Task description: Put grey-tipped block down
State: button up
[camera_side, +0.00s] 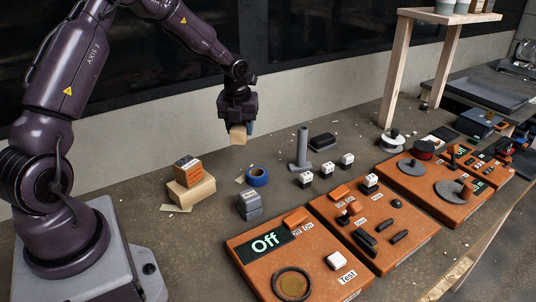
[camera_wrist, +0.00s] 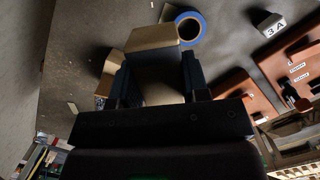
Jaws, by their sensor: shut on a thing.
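My gripper (camera_side: 240,118) is shut on a block (camera_side: 238,135) and holds it in the air above the table. In the side view the block's lower part is tan, with a bluish-grey patch beside it. In the wrist view my gripper (camera_wrist: 155,80) has a finger on either side of the block, which shows a tan end (camera_wrist: 152,38) and a dark grey side. Whether its tip is grey is hard to tell. The hold hides part of the block.
Below stand an orange block (camera_side: 187,171) on a tan block (camera_side: 191,193), a blue tape roll (camera_side: 257,177), grey blocks (camera_side: 249,205) and a grey post (camera_side: 302,148). Orange control panels (camera_side: 330,270) fill the front right. Bare table lies behind the tape.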

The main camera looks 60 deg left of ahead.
jog(key=shift+m, duration=0.3)
jog(key=shift+w+a+f, duration=0.1)
jog(key=shift+w, duration=0.1)
jog(key=w+a+f, duration=0.4)
jog(key=w, duration=0.4)
send_over(268, 152)
jog(key=f, duration=0.5)
jog(key=shift+s+d+f, duration=0.15)
jog(key=shift+s+d, duration=0.2)
jog(key=shift+d, duration=0.05)
jog(key=shift+w+f, duration=0.1)
jog(key=shift+f, duration=0.1)
jog(key=shift+a+f, duration=0.1)
jog(key=shift+f, duration=1.45)
jog(key=o, duration=1)
jog(key=shift+f, duration=0.15)
